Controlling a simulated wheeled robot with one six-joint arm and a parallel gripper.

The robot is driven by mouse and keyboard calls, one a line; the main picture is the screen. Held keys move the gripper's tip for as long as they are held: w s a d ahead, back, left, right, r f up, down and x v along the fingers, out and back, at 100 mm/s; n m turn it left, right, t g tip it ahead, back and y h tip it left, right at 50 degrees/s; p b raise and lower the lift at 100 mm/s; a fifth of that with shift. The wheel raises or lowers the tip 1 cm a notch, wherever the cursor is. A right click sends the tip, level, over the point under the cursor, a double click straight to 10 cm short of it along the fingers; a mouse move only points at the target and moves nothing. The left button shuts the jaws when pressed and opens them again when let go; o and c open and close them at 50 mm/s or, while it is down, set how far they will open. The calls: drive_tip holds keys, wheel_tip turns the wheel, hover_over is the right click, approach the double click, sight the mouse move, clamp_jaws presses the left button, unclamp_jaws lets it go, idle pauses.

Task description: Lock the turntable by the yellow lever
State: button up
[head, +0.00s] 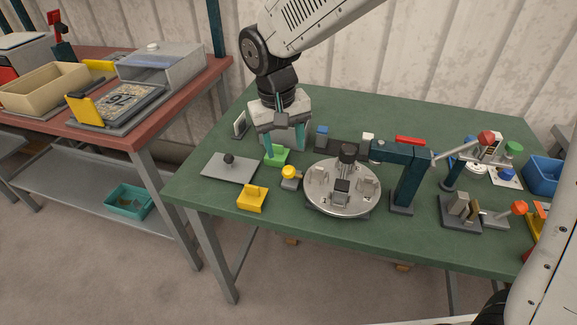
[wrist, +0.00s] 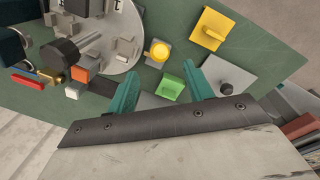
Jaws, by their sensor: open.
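The turntable (head: 322,192) is a round grey metal disc with several blocks and a dark-knobbed post on top; part of it shows in the wrist view (wrist: 123,22). At its left edge a round yellow knob (head: 289,171) sits on a small grey base. It looks like the lever's end, seen from above in the wrist view (wrist: 159,51); its arm is not clearly visible. My gripper (head: 286,142) is open, fingers pointing down, left of and behind the knob. In the wrist view my gripper (wrist: 163,72) has its teal fingers apart, with nothing held.
A green block (head: 277,156) lies below my fingers. A yellow bracket (head: 252,198) and a grey plate with a dark knob (head: 229,168) stand left. A dark teal clamp post (head: 408,180) overhangs the turntable's right. The front left table corner is bare.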

sight(288, 167)
drive_tip(key=f, duration=0.5)
drive_tip(key=d+f, duration=0.1)
drive_tip(key=f, duration=0.1)
drive_tip(key=shift+w+f, duration=0.1)
drive_tip(key=shift+f, duration=0.2)
clamp_jaws()
drive_tip(key=shift+a, duration=0.1)
